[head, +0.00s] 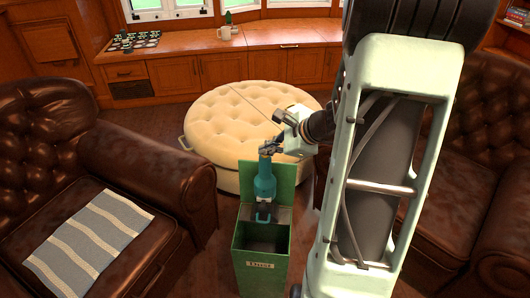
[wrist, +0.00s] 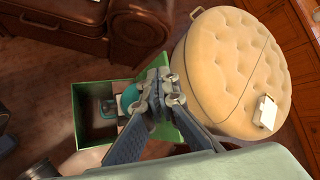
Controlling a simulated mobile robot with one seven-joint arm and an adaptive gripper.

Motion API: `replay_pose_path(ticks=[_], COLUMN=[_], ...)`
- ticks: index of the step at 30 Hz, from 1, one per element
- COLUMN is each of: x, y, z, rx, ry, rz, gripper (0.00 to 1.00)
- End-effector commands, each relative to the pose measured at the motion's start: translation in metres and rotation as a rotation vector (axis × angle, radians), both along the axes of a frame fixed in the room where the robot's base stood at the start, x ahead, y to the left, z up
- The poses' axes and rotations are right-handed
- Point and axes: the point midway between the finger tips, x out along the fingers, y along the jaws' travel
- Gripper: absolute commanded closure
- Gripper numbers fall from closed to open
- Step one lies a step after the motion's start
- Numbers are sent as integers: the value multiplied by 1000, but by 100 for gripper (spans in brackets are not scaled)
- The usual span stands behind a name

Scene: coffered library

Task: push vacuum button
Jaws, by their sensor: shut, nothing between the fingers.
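The vacuum (head: 265,182) is a teal hand-held one. It stands upright in an open green box (head: 261,266) with a label on its front and a taller green back panel. My gripper (head: 268,149) is shut and empty, at the top end of the vacuum; I cannot tell whether it touches. In the wrist view, the shut fingers (wrist: 157,92) cover part of the vacuum (wrist: 130,97) and the green box (wrist: 88,138). I cannot make out the button.
A round cream tufted ottoman (head: 225,112) stands just behind the box, with a small white object (wrist: 263,112) on it. A brown leather armchair (head: 150,185) with a striped blanket (head: 88,243) is at left. Another leather seat (head: 480,170) is at right.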

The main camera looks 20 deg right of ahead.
Motion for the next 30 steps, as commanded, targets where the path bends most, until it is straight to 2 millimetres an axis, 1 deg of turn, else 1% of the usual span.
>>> replay_pose_path(ticks=[5,8,24,27,30], x=[0,0,0,0,0], y=[0,0,0,0,0], z=[0,5,58,62,60], rx=[-1,-1,-1,-1,-1], ry=[0,0,-2,0,0], rz=[1,1,1,1,1], gripper=[100,100,100,100,100])
